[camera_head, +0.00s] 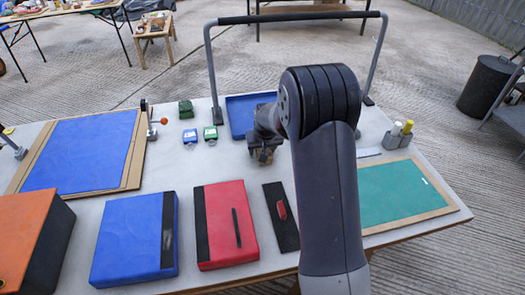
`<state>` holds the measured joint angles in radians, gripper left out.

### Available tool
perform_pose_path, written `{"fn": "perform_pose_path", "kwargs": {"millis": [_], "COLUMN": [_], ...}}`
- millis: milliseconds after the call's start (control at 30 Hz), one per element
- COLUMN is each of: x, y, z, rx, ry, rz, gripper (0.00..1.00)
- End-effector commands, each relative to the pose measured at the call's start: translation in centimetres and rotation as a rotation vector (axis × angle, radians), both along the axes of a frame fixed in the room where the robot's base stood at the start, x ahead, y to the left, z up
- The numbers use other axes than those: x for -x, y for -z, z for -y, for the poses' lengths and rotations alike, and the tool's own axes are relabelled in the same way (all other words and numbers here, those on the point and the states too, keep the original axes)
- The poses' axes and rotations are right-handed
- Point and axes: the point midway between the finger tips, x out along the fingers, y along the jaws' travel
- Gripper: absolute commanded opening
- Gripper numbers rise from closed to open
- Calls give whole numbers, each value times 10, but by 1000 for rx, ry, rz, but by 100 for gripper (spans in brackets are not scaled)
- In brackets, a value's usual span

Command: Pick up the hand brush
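I cannot pick out the hand brush with certainty. A small red-handled item (281,210) lies on a dark flat pad (286,237) right of the red block. A thin black stick-like item (236,228) lies on the red block (217,253). Either is too small to identify surely. My gripper (263,155) points down over the table's middle, in front of the blue tray and behind the dark pad, apart from both items. Its fingers are small and dark, and my arm hides the area to its right, so I cannot tell whether they are open.
The grey table (222,172) also holds a blue mat on a board (85,150), a blue block (125,245), an orange block (22,240), a green panel (395,192), small bottles (396,135) and a blue tray (240,112). A metal frame (213,75) rises behind.

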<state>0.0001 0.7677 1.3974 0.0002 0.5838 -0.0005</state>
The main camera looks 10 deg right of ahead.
Motion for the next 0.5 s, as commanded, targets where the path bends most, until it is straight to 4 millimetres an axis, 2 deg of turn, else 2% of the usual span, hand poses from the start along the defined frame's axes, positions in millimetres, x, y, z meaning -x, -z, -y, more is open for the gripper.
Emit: {"fn": "perform_pose_path", "kwargs": {"millis": [33,500], "x": [0,0], "y": [0,0], "z": [0,0], "rx": [0,0], "ry": [0,0], "rz": [0,1], "gripper": [54,16]}}
